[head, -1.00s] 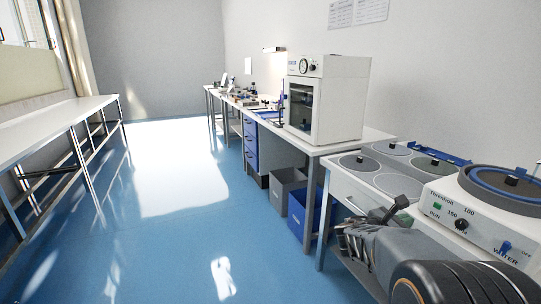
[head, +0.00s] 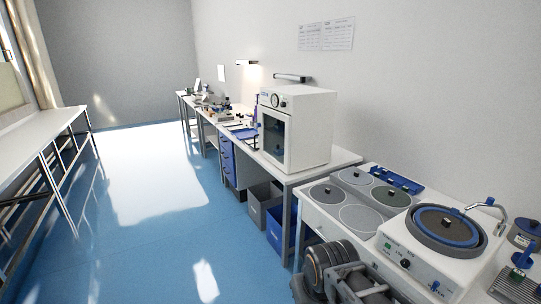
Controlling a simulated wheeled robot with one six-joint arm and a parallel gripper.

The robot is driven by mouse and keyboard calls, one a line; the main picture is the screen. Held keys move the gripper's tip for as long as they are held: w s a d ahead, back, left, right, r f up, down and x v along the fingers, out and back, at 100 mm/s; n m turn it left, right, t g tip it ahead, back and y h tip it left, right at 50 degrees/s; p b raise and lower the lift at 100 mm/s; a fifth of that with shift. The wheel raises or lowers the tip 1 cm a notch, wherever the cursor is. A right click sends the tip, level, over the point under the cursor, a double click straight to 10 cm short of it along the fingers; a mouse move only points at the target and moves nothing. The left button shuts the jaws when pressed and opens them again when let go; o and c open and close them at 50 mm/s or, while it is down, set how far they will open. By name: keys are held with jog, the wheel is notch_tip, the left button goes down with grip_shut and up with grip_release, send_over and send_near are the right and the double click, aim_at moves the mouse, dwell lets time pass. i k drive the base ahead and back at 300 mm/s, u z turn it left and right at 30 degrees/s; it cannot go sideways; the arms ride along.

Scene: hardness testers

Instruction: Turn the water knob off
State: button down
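The grinding machine (head: 390,262) is a white unit at the lower right with a round blue-rimmed bowl (head: 446,227) on top. On its sloped front panel are a green button (head: 387,246), a black knob (head: 405,263) and the small blue water knob (head: 435,286), near the bottom of the picture. The water knob's exact setting is too small to tell. My arm shows at the bottom, left of the panel, with a grey gripper part (head: 358,284) low in the picture. It appears apart from the water knob; its fingertips are not clear.
A curved metal faucet (head: 490,207) stands behind the bowl. A bench with several round discs (head: 362,219) is to the left. A white cabinet (head: 297,130) stands farther back. Grey and blue bins (head: 262,204) sit under the benches. The blue floor at left is open.

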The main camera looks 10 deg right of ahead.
aim_at(435, 285)
jog(key=z, duration=0.75)
jog(key=k, duration=1.2)
jog(key=u, duration=1.35)
jog(key=i, duration=1.6)
jog(key=z, duration=1.35)
jog(key=i, duration=0.75)
jog(key=z, duration=0.9)
